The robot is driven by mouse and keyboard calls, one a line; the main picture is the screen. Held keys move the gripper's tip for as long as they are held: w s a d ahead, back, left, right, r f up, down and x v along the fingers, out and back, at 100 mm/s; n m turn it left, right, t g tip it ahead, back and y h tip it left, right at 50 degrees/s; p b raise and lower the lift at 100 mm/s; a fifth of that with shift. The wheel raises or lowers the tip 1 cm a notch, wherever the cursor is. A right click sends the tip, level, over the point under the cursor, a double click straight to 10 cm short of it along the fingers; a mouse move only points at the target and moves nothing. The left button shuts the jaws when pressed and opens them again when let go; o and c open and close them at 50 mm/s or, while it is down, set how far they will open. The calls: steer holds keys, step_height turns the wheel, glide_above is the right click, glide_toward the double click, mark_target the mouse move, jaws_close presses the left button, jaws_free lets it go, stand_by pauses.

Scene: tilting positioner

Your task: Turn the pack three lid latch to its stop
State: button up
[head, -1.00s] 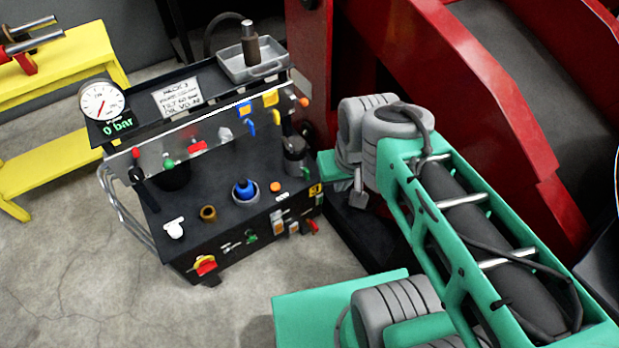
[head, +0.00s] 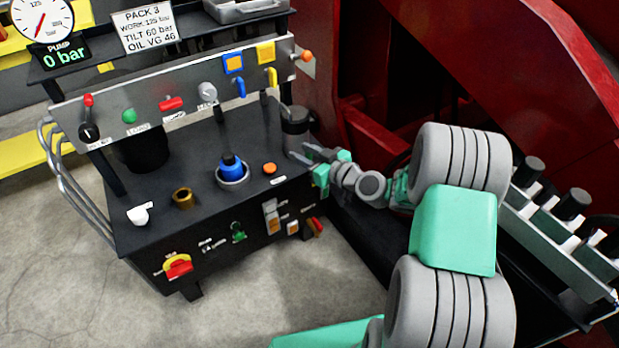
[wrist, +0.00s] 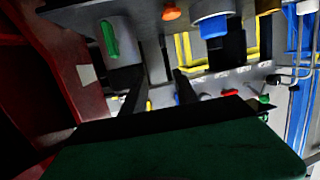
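The pack three unit is a black cabinet (head: 170,240) left of my arm in the head view, with its sign (head: 145,25) reading PACK 3. No part is readably labelled as the lid latch. A grey canister (head: 294,128) stands at the top's right end. In the wrist view the canister (wrist: 125,55) carries a green lever (wrist: 109,39). My gripper (head: 308,154) is beside the canister, at the cabinet's right edge. Its two dark fingers stand apart with nothing between them in the wrist view (wrist: 158,75). Contact with the canister cannot be told.
A blue cap (head: 232,166), orange button (head: 269,169), brass fitting (head: 183,198) and white part (head: 140,213) sit on the top. A knobbed panel (head: 185,95) rises behind them. The gauge display (head: 65,53) reads 0 bar. A red structure (head: 500,60) stands right; concrete floor lies in front.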

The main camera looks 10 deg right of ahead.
steer(key=w+d+f+m+t+h+b, duration=0.1)
steer(key=d+f+m+t+h+b, duration=0.2)
steer(key=d+f, duration=0.35)
steer(key=shift+n+t+y, duration=0.3)
steer(key=shift+y, duration=0.3)
steer(key=x, duration=0.5)
steer(key=b+x, duration=0.1)
steer(key=x, duration=0.2)
steer(key=shift+a, duration=0.3)
steer(key=shift+s, duration=0.1)
steer(key=shift+c, duration=0.4)
jaws_close()
